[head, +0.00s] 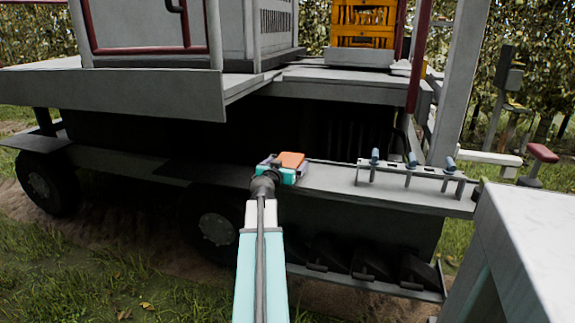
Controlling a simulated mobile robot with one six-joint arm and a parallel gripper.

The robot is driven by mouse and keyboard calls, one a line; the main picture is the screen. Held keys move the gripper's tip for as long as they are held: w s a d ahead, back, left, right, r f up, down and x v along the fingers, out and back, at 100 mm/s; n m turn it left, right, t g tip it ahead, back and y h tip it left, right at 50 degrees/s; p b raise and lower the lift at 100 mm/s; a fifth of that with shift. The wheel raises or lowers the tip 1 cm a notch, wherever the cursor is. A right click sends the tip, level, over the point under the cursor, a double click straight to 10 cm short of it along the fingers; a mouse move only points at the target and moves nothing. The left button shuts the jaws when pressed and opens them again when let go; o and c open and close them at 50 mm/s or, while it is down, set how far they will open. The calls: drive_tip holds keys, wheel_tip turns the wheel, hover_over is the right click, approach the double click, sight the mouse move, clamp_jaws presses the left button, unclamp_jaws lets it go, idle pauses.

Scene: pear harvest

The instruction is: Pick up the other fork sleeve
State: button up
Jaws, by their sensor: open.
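My gripper (284,171) is at the end of my teal and white arm, over the left part of the grey side ledge of the vehicle. It is open. An orange flat block (291,159) shows right at the gripper; I cannot tell whether it is part of the gripper or lies on the ledge behind it. I cannot make out any thing as a fork sleeve for certain. The space between the fingers is too small to see clearly.
A grey rack with several blue-topped pegs (411,171) stands on the ledge to the right. Dark angled pieces (370,263) sit on a low step below. A pale box-like surface (535,240) fills the lower right. An orange crate (363,22) stands on the upper deck.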

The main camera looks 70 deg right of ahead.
sight(286, 163)
drive_tip(key=shift+c, duration=0.4)
drive_tip(key=c, duration=1.2)
drive_tip(key=shift+r, duration=0.15)
wheel_tip(286, 163, up, 10)
drive_tip(key=shift+f+p, duration=0.1)
drive_tip(key=shift+p, duration=0.85)
